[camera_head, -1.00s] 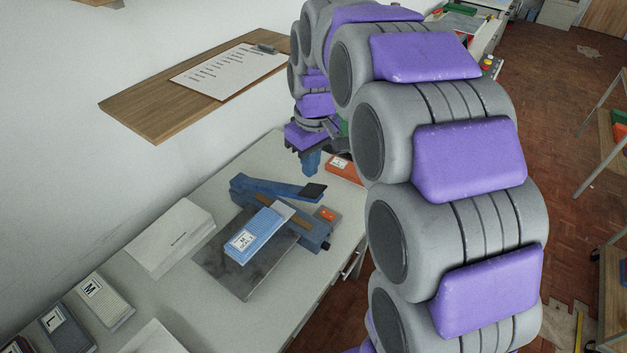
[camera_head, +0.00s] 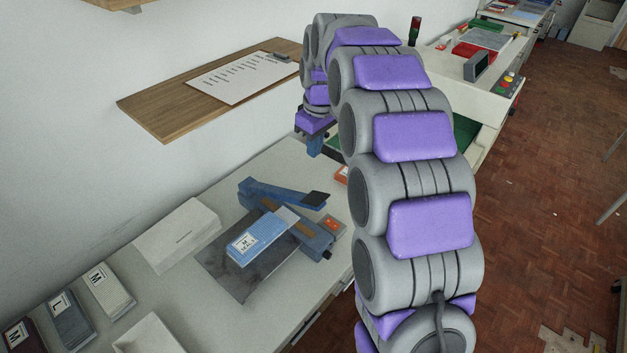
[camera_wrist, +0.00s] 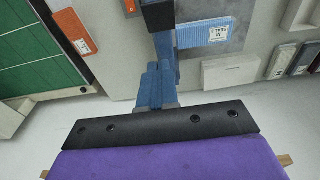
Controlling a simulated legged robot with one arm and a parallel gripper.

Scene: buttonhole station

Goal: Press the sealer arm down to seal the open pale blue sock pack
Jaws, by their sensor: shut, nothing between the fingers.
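The blue sealer (camera_head: 312,236) stands on the bench with its hinged arm (camera_head: 283,193) raised and tilted above its base. The arm ends in a black pad (camera_head: 315,199), which also shows at the top of the wrist view (camera_wrist: 157,16). The pale blue sock pack (camera_head: 258,238) lies on a dark plate (camera_head: 228,277), its clear end towards the sealer. It also shows in the wrist view (camera_wrist: 205,33). My gripper (camera_head: 315,146) hangs above and behind the sealer arm, apart from it in the head view. Its blue fingers (camera_wrist: 151,88) are shut and empty.
A white box (camera_head: 178,236) stands left of the plate. Packs marked M and L (camera_head: 70,322) line the front left. A wooden shelf with a clipboard (camera_head: 243,77) juts from the wall above. An orange box (camera_head: 342,175) sits beyond the sealer, partly behind my arm.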

